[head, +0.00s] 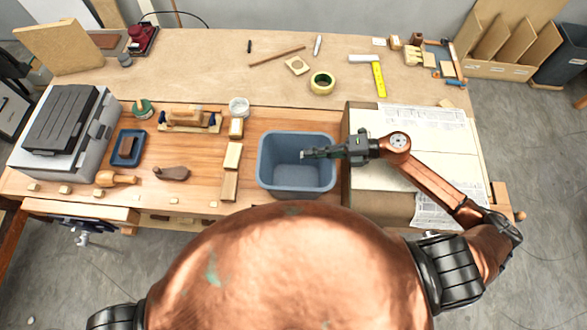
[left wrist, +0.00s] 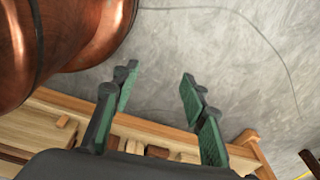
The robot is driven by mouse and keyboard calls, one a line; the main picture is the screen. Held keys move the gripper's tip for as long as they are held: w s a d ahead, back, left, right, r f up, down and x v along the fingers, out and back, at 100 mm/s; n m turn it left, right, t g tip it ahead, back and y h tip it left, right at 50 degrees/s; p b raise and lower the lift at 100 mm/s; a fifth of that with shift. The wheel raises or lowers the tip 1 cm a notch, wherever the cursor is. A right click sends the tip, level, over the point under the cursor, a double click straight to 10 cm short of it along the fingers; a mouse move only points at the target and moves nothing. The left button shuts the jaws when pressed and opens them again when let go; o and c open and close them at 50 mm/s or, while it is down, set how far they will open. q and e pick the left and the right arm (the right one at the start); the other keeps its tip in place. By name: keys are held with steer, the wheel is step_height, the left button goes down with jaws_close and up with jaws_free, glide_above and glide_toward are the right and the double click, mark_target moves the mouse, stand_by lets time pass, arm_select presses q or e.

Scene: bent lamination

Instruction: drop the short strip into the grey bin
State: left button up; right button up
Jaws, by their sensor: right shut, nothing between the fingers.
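The grey bin (head: 264,177) is a blue-grey open tub near the front middle of the bench. My right gripper (head: 304,154) reaches in from the right over the bin's opening. It is shut and holds nothing. I see no strip clearly inside the bin; the gripper hides part of its inside. Wood pieces lie in a row left of the bin, a pale one (head: 233,156) and a browner one (head: 229,186); I cannot tell whether either is the short strip. My left gripper (left wrist: 158,82) is open and empty in the left wrist view, above the floor by the bench edge.
A large box (head: 372,180) with printed sheets stands right of the bin under my right arm. A plane (head: 188,119) is at left.

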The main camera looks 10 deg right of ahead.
steer(key=shift+o, duration=0.7)
steer(key=o, duration=0.3)
steer(key=shift+s, duration=0.25)
steer(key=shift+o, duration=0.5)
steer(key=shift+w, duration=0.2)
arm_select(q)
steer(key=shift+s, duration=0.6)
arm_select(e)
steer(key=v, duration=1.2)
steer(key=shift+s+d+f, duration=0.1)
steer(key=shift+s+f, duration=0.05)
